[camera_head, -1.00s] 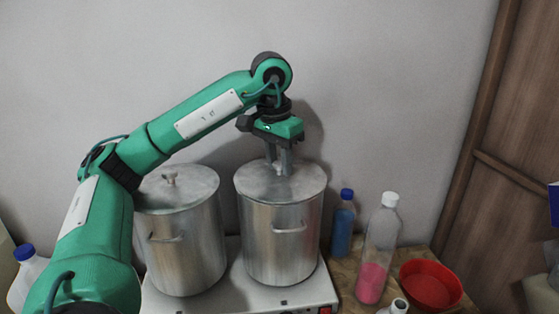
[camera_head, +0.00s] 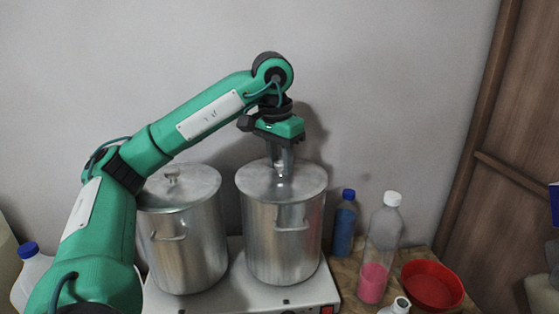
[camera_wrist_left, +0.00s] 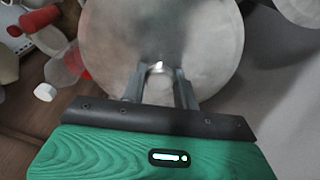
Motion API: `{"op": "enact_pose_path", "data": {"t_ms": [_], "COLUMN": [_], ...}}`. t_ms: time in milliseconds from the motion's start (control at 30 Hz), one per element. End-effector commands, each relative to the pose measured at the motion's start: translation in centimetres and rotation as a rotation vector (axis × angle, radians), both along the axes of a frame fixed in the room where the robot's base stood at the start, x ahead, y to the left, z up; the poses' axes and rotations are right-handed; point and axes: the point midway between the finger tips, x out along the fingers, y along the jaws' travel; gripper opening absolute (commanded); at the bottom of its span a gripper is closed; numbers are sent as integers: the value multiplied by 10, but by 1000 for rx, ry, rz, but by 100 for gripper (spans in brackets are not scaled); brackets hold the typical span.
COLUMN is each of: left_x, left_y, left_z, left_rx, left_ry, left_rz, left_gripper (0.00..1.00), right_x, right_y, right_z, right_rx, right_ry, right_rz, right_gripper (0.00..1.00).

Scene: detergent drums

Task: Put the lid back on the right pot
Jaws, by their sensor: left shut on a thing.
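The right pot (camera_head: 281,240) is a tall metal pot on a white hotplate. Its metal lid (camera_head: 256,182) lies across the pot's top and looks level; I cannot tell whether it is fully seated. My left gripper (camera_head: 282,170) points down over the lid and is shut on the lid's knob. In the left wrist view the lid (camera_wrist_left: 205,30) fills the upper middle, and the gripper (camera_wrist_left: 160,85) has its fingers on either side of the knob (camera_wrist_left: 157,68). The left pot (camera_head: 185,250) has its own lid (camera_head: 190,188) on. My right gripper is not in view.
The hotplate (camera_head: 240,297) bears both pots. Right of it stand a blue bottle (camera_head: 343,228), a bottle with pink liquid (camera_head: 377,260) and a red bowl (camera_head: 432,287). A white jug with a blue cap (camera_head: 32,275) stands at the left. The wall is close behind.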

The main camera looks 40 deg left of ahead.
Motion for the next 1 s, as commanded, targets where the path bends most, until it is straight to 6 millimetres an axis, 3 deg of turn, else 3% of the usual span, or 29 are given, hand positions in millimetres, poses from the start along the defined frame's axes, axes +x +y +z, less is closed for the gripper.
{"op": "enact_pose_path", "data": {"t_ms": [33, 467, 500, 600, 800, 900, 1000], "left_x": [2, 3, 3, 3, 3, 3, 3], "left_y": [-2, -3, -3, -3, -3, -3, -3], "left_z": [-8, -11, -11, -11, -11, -12, -12], "left_rx": [0, 0, 0, 0, 0, 0, 0], "left_ry": [7, 9, 9, 9, 9, 10, 10], "left_rz": [-5, -7, -7, -8, -8, -8, -8], "left_gripper": [0, 0, 38, 55, 55, 75, 77], "right_x": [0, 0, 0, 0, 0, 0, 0], "right_y": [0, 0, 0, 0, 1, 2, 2], "right_z": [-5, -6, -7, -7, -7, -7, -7], "right_rx": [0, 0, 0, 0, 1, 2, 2], "right_ry": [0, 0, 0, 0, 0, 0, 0], "right_rz": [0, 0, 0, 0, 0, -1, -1], "right_gripper": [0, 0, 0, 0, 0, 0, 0]}}
